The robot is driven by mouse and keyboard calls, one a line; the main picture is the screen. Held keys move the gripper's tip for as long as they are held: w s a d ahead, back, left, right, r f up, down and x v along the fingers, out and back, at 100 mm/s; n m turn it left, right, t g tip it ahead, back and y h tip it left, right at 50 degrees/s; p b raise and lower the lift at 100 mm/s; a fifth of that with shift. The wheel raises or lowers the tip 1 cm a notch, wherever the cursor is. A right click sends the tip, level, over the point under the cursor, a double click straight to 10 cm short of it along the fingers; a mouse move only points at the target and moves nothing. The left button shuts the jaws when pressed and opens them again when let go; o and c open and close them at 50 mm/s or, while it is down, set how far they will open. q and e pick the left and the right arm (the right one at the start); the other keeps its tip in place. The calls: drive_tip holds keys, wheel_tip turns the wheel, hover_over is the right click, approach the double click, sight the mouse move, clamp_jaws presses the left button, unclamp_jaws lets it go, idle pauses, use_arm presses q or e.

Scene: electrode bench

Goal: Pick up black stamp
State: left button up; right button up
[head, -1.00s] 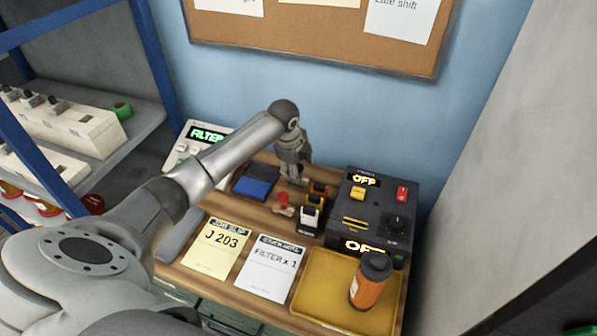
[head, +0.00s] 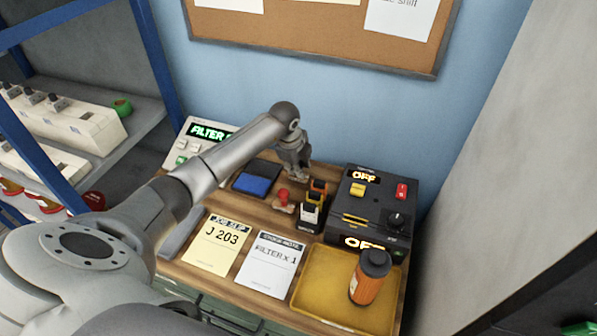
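Several small dark stamps stand in a row left of the dark control box. The front one (head: 309,214) is black with a white face. The ones behind it (head: 316,193) show orange and yellow parts. I cannot tell for sure which is the black stamp. My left gripper (head: 302,178) points down just behind and to the left of the row, close to the rearmost stamp. Whether it touches that stamp is unclear, and its fingers are too small to read as open or shut. My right gripper is out of view.
A red-knobbed stamp (head: 283,202) and a blue ink pad (head: 254,184) lie left of the row. The control box (head: 370,212) stands close on the right. A yellow tray (head: 325,308) with an orange bottle (head: 369,284) and two paper sheets (head: 216,245) (head: 268,264) are in front.

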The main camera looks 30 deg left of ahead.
use_arm(q)
drive_tip(key=shift+r+b, duration=0.4)
drive_tip(key=shift+b, duration=0.1)
drive_tip(key=shift+w+b+v, duration=0.2)
drive_tip(key=shift+b+v, duration=0.5)
drive_tip(key=shift+v, duration=0.55)
drive_tip(key=shift+s+d+r+b, duration=0.35)
drive_tip(key=shift+s+r+b, duration=0.5)
drive_tip(key=shift+s+r, duration=1.1)
drive_tip(key=shift+s+d+r+b, duration=0.35)
drive_tip(key=shift+s+r+b, duration=0.75)
drive_tip(key=shift+s, duration=1.45)
drive_tip(key=shift+s+d+r+b, duration=0.4)
drive_tip(key=shift+s+r+b, duration=0.2)
drive_tip(key=shift+s+r, duration=1.45)
drive_tip(key=shift+s+f, duration=0.2)
drive_tip(key=shift+f, duration=0.05)
